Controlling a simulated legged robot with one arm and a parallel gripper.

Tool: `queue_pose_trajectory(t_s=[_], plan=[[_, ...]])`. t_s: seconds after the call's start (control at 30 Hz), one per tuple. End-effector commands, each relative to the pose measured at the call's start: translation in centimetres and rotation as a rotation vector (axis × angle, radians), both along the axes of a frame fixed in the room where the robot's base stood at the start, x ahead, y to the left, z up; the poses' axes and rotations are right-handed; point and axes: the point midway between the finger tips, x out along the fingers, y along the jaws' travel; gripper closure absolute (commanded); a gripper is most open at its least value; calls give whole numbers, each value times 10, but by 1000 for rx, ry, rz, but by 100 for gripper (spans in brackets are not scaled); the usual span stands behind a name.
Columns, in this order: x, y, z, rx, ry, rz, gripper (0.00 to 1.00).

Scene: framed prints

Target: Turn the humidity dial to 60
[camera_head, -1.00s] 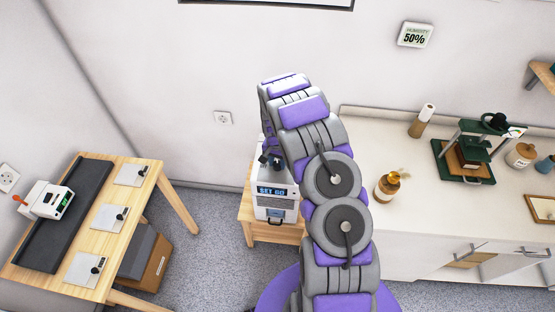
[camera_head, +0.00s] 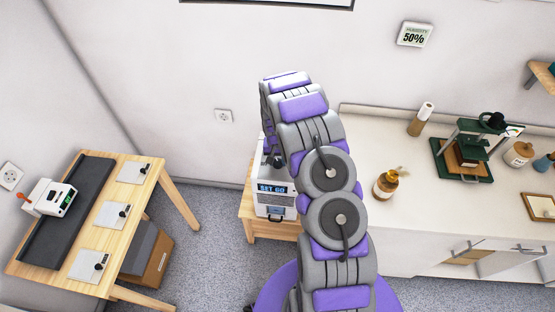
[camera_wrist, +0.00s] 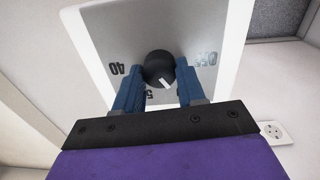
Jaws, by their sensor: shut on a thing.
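The humidity dial (camera_wrist: 157,66) is a round black knob with a white pointer line, on a white panel (camera_wrist: 105,40). In the wrist view its line points to the lower right. In the head view, the white humidifier box (camera_head: 264,207) has a blue display reading "SET 60"; my arm partly covers the box. The wall humidity display (camera_head: 414,35) reads 50%.
The box stands on a small wooden stand (camera_head: 262,230). A wooden table (camera_head: 150,176) with sample plates is at left. A wall socket (camera_head: 223,116) is behind.

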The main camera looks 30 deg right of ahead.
Motion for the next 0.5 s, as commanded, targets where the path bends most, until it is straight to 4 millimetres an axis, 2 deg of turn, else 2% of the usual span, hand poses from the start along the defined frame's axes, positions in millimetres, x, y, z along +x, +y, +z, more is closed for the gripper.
queue_pose_trajectory(t_s=[0.03, 0.07, 0.1, 0.3, 0.5], plan=[[1, 0, 1, -1, -3, 0, 91], [1, 0, 1, 0, -2, 0, 59], [1, 0, 1, 0, -2, 0, 55], [0, 0, 0, -1, -1, -1, 36], [0, 0, 0, 0, 0, -1, 35]])
